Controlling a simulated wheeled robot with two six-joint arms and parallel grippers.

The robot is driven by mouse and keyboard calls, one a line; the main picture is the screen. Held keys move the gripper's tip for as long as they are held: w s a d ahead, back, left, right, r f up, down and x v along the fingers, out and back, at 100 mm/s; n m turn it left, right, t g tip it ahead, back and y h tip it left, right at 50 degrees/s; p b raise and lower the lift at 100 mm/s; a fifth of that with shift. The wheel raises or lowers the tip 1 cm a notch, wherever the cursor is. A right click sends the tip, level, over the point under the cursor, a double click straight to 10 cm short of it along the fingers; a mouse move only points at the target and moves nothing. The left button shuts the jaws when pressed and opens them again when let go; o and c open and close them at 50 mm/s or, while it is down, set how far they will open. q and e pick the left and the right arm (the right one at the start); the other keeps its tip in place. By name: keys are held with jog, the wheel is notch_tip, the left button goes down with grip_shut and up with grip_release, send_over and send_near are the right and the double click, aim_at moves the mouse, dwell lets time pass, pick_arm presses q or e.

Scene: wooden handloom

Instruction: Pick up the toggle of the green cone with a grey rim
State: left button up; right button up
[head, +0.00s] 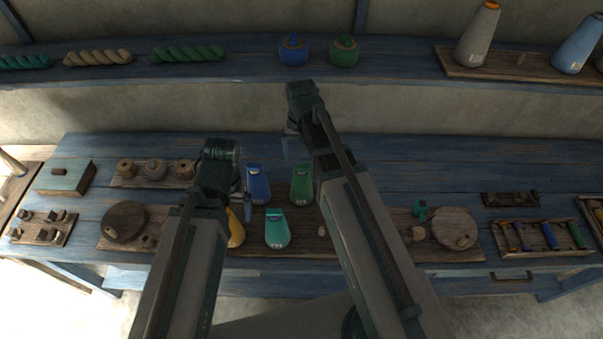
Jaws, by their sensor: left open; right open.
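A green cone (302,187) stands on the board in the middle of the table, just left of my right arm. Its top end has a small green piece (301,169) that may be its toggle; a grey rim is too small to make out. A teal-green cone (277,232) stands nearer, with a light piece at its top. My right gripper (291,146) is open, above and behind the green cone, apart from it. My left gripper (243,206) is open, left of the blue cone (258,187) and above the yellow cone (236,230), which my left arm partly hides.
Round wooden discs (125,221) and (456,228) lie at either side of the board. A small green piece (420,210) lies right of my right arm. A tray of coloured tools (520,252) is at the right. A raised shelf (235,68) crosses the back.

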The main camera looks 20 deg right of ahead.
aim_at(302, 166)
jog(key=shift+f, duration=0.1)
notch_tip(302, 166, down, 5)
jog(key=b, duration=0.5)
jog(key=shift+w+d+f, duration=0.1)
jog(key=shift+w+f, duration=0.05)
jog(key=shift+c, duration=0.4)
jog(key=c, duration=1.3)
jog(key=shift+r, duration=0.35)
